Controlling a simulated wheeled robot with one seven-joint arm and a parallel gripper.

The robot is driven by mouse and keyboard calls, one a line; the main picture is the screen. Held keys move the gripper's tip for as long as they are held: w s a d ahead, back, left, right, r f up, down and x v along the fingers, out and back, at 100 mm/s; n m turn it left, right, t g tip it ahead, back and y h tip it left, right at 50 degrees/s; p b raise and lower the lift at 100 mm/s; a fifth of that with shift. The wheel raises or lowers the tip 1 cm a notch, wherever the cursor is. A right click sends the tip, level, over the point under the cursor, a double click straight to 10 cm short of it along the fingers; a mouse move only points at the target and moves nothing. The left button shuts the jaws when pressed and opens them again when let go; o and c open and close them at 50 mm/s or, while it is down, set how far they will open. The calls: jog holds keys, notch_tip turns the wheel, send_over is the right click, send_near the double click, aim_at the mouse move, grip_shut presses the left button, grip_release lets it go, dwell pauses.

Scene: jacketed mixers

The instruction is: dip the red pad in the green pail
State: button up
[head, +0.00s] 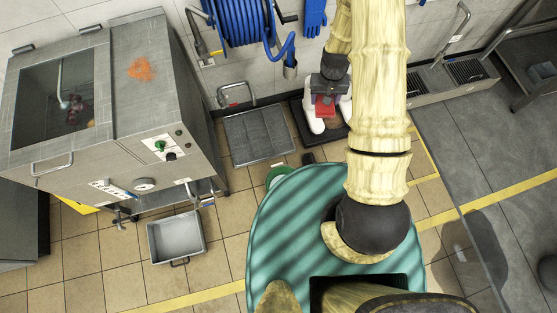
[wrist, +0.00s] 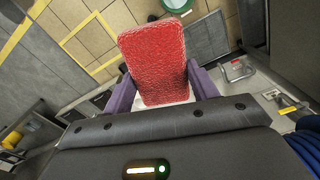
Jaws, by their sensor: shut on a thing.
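The red pad (wrist: 156,62) is a flat, rough-textured rectangle. My gripper (wrist: 160,88) is shut on it, with a purple finger at each side. The pad (head: 325,107) also shows in the head view, below my gripper (head: 327,92). The green pail (head: 279,173) is on the tiled floor, partly hidden behind my own striped base. A part of the green pail (wrist: 177,4) also shows at the top edge of the wrist view, beyond the pad. The pad is apart from the pail in the wrist view. What the pail holds is not clear.
A steel mixer (head: 140,100) with an orange stain stands at left, a grey tub (head: 176,238) in front of it. A grey floor grate (head: 258,135) lies near the wall. White boots (head: 313,121) are behind the pad. A blue hose reel (head: 240,18) hangs above.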

jog(key=shift+w+a, duration=0.1)
jog(key=shift+a, duration=0.05)
jog(key=s+a+f+g+b, duration=0.1)
jog(key=a+f+b, duration=0.3)
jog(key=f+b, duration=1.5)
jog(key=s+a+f+n+b, duration=0.1)
jog(key=s+a+f+b, duration=0.3)
jog(key=f+b, duration=1.6)
jog(key=s+a+f+n+g+b, duration=0.1)
jog(key=a+f+b, duration=0.3)
jog(key=f+b, duration=1.5)
jog(key=shift+s+f+g+h+b, duration=0.3)
jog(key=shift+s+f+h+b, duration=0.1)
jog(key=shift+s+f, duration=0.3)
jog(key=shift+f, duration=0.15)
jog(key=shift+w+a+f+b+x, duration=0.25)
jog(key=shift+w+b+x, duration=0.6)
jog(key=shift+b+x, duration=2.3)
jog(key=shift+w+a+f+b+x, duration=0.25)
jog(key=shift+w+b+x, duration=1.05)
jog(key=shift+x, duration=3.2)
jog(key=shift+w+a+f+b+x, duration=0.15)
jog(key=shift+w+a+b+x, duration=0.25)
jog(key=shift+b+x, duration=2.95)
